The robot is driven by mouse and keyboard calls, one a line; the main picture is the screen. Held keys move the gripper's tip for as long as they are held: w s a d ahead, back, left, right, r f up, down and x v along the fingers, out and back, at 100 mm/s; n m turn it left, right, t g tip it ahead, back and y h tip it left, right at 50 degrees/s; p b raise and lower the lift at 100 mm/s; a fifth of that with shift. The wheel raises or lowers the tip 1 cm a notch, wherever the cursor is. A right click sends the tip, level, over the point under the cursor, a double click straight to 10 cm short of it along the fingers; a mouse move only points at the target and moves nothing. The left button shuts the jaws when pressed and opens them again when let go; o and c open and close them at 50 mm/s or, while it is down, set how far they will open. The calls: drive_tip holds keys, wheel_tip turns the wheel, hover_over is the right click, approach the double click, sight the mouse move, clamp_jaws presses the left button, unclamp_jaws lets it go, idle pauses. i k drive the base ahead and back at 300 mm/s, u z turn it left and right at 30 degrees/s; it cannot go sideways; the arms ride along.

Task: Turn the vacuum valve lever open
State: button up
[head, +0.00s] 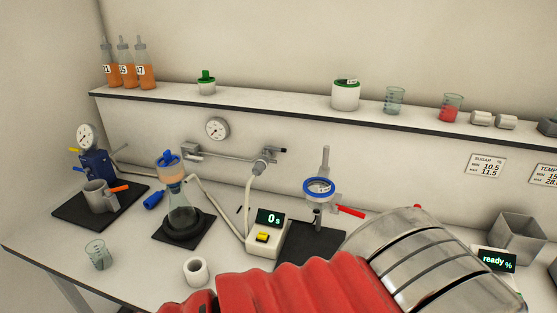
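On the back wall a pipe (222,155) runs below a round gauge (217,128). A valve-like fitting (260,165) with a hose hangs at its right part, and a short dark lever or pipe end (278,150) sticks out to the right there. I cannot tell for certain which part is the vacuum valve lever, or its angle. A red handle (350,211) sticks out right from a stand with a blue-ringed funnel (319,187). My arm crosses the lower right foreground; my gripper is not visible.
A flask (182,215) with an orange-filled top stands on a black mat. A timer box (266,237) reads 0 s. A beaker (98,255) and white ring (196,271) stand in front. The shelf (240,102) holds bottles, jars and beakers. A grey square bin (520,240) stands at right.

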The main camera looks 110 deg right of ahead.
sight(278, 150)
drive_tip(key=z, duration=2.75)
drive_tip(key=k, duration=0.1)
drive_tip(key=z, duration=0.85)
